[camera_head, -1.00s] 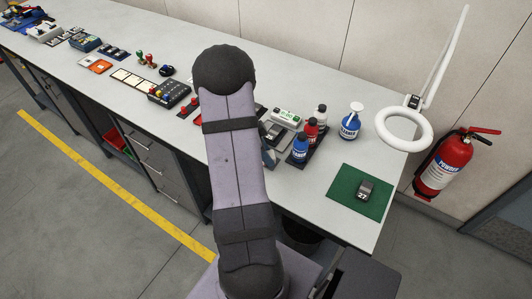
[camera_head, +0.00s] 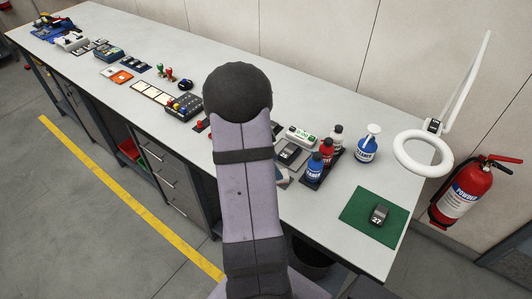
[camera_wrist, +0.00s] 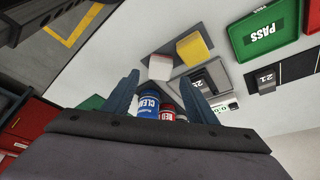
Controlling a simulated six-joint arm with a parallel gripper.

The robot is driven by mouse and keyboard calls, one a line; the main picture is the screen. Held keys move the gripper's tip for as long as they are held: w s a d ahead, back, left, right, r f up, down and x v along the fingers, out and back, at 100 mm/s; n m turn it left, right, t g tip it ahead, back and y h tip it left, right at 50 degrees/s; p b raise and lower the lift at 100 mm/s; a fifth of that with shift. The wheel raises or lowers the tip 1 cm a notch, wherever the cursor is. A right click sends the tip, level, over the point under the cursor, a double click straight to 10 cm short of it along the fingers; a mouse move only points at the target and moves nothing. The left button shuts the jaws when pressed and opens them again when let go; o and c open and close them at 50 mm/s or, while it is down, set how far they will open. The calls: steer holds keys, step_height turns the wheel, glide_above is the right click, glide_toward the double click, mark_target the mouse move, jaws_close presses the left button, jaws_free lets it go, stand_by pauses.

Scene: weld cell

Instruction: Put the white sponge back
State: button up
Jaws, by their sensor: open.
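The white sponge (camera_wrist: 160,68) shows in the wrist view as a small pale block at the edge of a grey tray (camera_wrist: 180,70). Whether it rests on the tray or on the bench, I cannot tell. A yellow block (camera_wrist: 194,46) lies just beside it, to the upper right. My gripper (camera_wrist: 163,80) is open and empty, its two dark blue fingers pointing toward the white sponge, which appears between the fingertips. The gap between fingers and sponge is hard to judge. In the head view my arm hides the gripper, and I cannot make out the sponge.
Blue and red bottles (camera_head: 315,164) stand close to my arm on the bench (camera_head: 340,220). A spray bottle (camera_head: 367,148), a ring lamp (camera_head: 423,153) and a green mat (camera_head: 366,228) with a device (camera_head: 380,213) are to the right. A green PASS tray (camera_wrist: 264,35) shows in the wrist view.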

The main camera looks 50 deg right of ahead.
steer(key=b+v, duration=0.1)
steer(key=v, duration=0.6)
steer(key=shift+b, duration=0.3)
steer(key=w+a+f+n+t+y, duration=0.1)
steer(key=w+a+n, duration=0.1)
steer(key=a+n, duration=0.55)
steer(key=w+a+f+n+t, duration=0.15)
steer(key=a+n, duration=0.35)
steer(key=a, duration=0.5)
steer(key=s+a+f+n+y, duration=0.1)
steer(key=s+a+n, duration=0.1)
steer(key=a+n, duration=0.5)
steer(key=s+a+f+n+y, duration=0.1)
steer(key=s+a+f+n, duration=0.1)
steer(key=a+n, duration=0.5)
steer(key=s+a, duration=0.1)
steer(key=a, duration=0.1)
steer(key=shift+s+a+t, duration=0.15)
steer(key=shift+a+t, duration=0.2)
steer(key=shift+n, duration=0.25)
